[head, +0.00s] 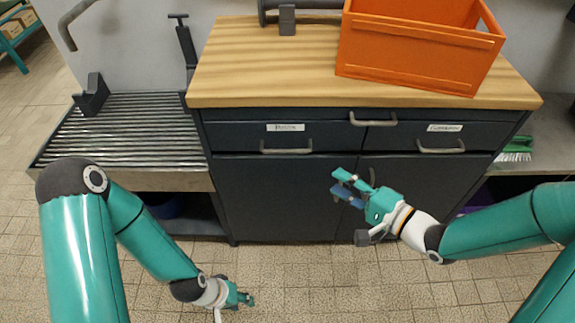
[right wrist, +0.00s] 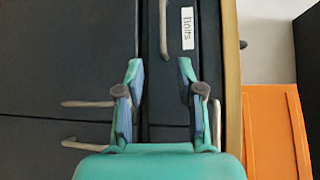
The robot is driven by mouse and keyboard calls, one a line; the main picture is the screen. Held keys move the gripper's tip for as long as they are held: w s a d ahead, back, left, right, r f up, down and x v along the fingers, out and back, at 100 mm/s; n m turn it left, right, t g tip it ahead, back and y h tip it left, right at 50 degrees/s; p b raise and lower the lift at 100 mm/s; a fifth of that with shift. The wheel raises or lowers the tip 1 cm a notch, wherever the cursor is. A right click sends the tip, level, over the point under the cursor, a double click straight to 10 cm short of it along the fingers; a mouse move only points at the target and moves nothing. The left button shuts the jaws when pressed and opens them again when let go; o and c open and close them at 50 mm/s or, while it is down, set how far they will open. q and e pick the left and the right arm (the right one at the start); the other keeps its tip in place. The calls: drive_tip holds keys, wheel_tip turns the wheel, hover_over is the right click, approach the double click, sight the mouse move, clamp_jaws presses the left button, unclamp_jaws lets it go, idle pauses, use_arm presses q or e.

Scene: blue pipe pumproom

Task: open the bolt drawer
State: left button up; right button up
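The bolt drawer (head: 235,137) is the left one of the two drawers in the dark cabinet and looks shut. Its label is too blurred to read in the head view but reads "Bolts" (right wrist: 188,28) in the right wrist view. Its grey bar handle (head: 286,150) also shows at the top of the right wrist view (right wrist: 164,30). My right gripper (head: 338,183) is open and empty, in front of the cabinet doors, below and right of that handle and apart from it. It also shows in the right wrist view (right wrist: 160,72). My left gripper (head: 251,299) hangs low over the floor; its opening is unclear.
An orange crate (head: 415,55) stands on the wooden worktop (head: 265,60). A second drawer handle (head: 441,149) is at right, and another handle (head: 373,121) sits higher at centre. A slatted metal bench (head: 125,135) adjoins at left. The tiled floor in front is clear.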

sight(287, 152)
drive_tip(key=x, duration=0.5)
drive_tip(key=b+x, duration=0.1)
drive_tip(key=x, duration=1)
drive_tip(key=shift+w+a+r+b, duration=0.15)
drive_tip(key=shift+a+r+b, duration=0.1)
drive_tip(key=shift+a+b, duration=0.15)
clamp_jaws()
